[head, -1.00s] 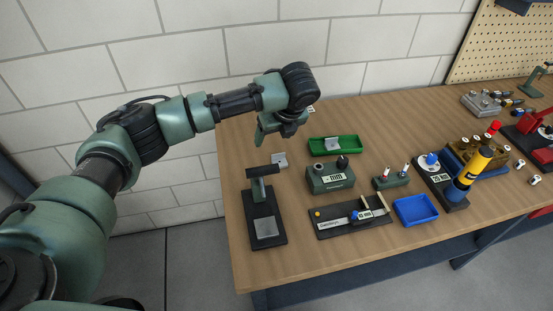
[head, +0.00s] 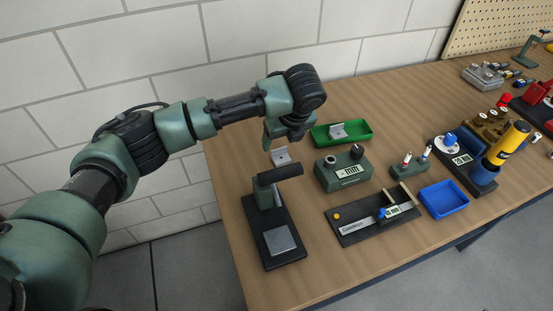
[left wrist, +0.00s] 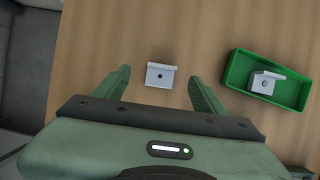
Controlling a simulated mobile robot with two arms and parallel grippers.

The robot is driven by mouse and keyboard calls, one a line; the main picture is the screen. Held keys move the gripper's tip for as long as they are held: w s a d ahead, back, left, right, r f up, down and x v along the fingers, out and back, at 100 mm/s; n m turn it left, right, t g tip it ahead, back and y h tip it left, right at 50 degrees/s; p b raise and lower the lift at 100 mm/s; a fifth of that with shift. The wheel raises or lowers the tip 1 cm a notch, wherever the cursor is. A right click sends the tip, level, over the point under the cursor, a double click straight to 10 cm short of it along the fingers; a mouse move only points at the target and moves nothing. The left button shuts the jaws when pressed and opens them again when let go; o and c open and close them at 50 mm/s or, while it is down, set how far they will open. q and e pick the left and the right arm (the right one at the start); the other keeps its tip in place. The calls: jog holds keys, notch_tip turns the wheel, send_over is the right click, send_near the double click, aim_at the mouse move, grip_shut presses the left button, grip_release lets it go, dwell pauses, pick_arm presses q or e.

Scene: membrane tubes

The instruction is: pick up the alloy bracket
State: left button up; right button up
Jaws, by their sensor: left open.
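An alloy bracket (left wrist: 160,76), a small silver angle piece with a hole, lies on the wooden table. In the head view it (head: 280,156) sits just below my left gripper (head: 282,140). A second, similar silver bracket (left wrist: 264,83) lies in the green tray (left wrist: 234,76), and it also shows in the head view (head: 338,131). In the left wrist view my left gripper (left wrist: 160,82) is open, with its fingers apart on either side of the loose bracket. The bracket is not held. My right gripper is in neither view.
A black press-like stand (head: 283,239) is in front of the loose bracket. A green box with a display (head: 343,173), a black gauge board (head: 360,227) and a blue tray (head: 455,204) stand to its right. A tiled wall rises behind the table.

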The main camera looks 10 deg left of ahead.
aim_at(279, 149)
pick_arm(q)
jog(key=shift+w+a+f, duration=0.15)
jog(key=shift+f, duration=0.25)
jog(key=shift+p+x, duration=0.45)
jog(key=shift+x, duration=0.3)
jog(key=x, duration=0.3)
jog(key=shift+w+f+p, duration=0.25)
jog(key=shift+f+p, duration=0.1)
jog(key=shift+p, duration=0.05)
jog(key=shift+w+f, duration=0.1)
jog(key=shift+f, duration=0.15)
jog(key=shift+c, duration=0.6)
jog(key=c, duration=1.4)
jog(key=shift+o, duration=0.2)
jog(key=shift+r, duration=0.1)
